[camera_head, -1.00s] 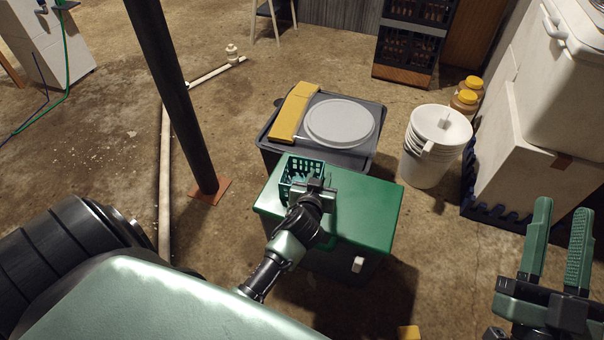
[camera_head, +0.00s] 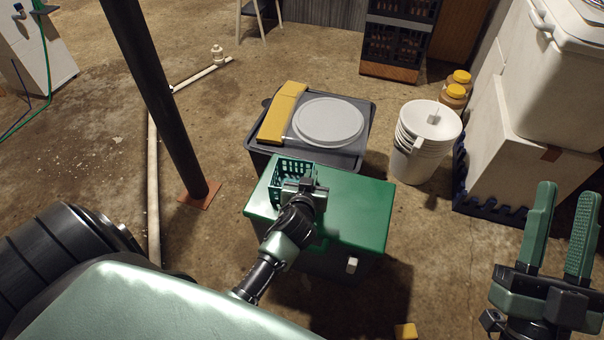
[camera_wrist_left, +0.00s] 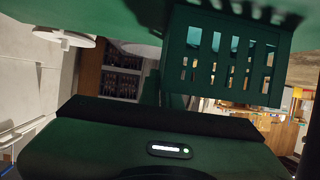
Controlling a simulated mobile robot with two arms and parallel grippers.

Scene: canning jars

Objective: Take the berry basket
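The berry basket (camera_head: 291,171) is a small dark green slotted basket at the far left corner of the green lid (camera_head: 345,215). It looks upright, and no contents are clear inside. My left gripper (camera_head: 299,182) is at its near right side, touching or almost touching it. The left fingers are mostly hidden, so their grip is unclear. In the left wrist view the slotted basket (camera_wrist_left: 222,85) fills the upper right, very close to the gripper. My right gripper (camera_head: 562,208) is open and empty at the lower right, far from the basket.
Behind stands a grey-lidded bin with a round grey lid (camera_head: 328,121) and a yellow item (camera_head: 283,112) on top. White buckets (camera_head: 424,143) stand to the right, beside stacked white boxes (camera_head: 525,130). A black post (camera_head: 155,100) rises on the left. Floor between is clear.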

